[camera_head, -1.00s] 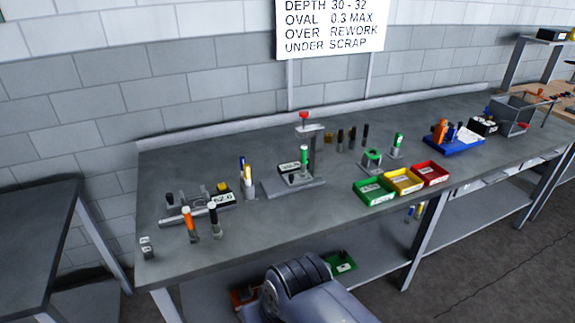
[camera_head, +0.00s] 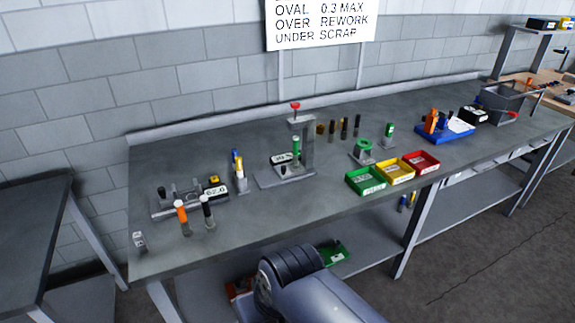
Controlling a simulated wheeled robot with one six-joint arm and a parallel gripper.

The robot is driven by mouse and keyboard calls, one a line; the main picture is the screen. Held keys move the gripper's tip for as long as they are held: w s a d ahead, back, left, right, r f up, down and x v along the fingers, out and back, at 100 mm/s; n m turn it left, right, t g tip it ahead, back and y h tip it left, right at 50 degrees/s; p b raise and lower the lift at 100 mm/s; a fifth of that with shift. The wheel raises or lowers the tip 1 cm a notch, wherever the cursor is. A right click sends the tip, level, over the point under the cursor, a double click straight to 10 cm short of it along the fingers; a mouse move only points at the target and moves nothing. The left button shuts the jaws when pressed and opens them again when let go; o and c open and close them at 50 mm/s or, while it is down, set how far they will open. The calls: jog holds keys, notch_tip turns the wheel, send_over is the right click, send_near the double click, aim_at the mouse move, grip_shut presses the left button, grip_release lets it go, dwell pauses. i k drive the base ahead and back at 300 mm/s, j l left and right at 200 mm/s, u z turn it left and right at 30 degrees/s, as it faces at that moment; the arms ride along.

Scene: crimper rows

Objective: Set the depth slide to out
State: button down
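A grey gauge stand (camera_head: 301,150) with a red knob (camera_head: 295,106) on top stands at the middle of the bench. A green-topped upright piece (camera_head: 296,146) and a small white display (camera_head: 281,158) sit on its base. A second grey fixture (camera_head: 163,208) with a display (camera_head: 215,191) lies at the bench's left. I cannot tell which part is the depth slide or how it is set. My gripper is not in view; only part of my arm shows at the bottom.
Green (camera_head: 365,182), yellow (camera_head: 396,171) and red (camera_head: 422,162) bins stand right of the stand. Orange-topped (camera_head: 181,213) and black-topped (camera_head: 207,210) upright tools stand near the front left. A blue tray (camera_head: 455,133) is further right. The bench front (camera_head: 265,215) is mostly clear.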

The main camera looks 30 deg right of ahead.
aim_at(285, 171)
jog(key=i+l+z, duration=0.1)
jog(key=l, duration=0.3)
jog(key=i+l, duration=0.35)
jog(key=i+l+z, duration=0.15)
jog(key=l, duration=0.3)
jog(key=i, duration=0.1)
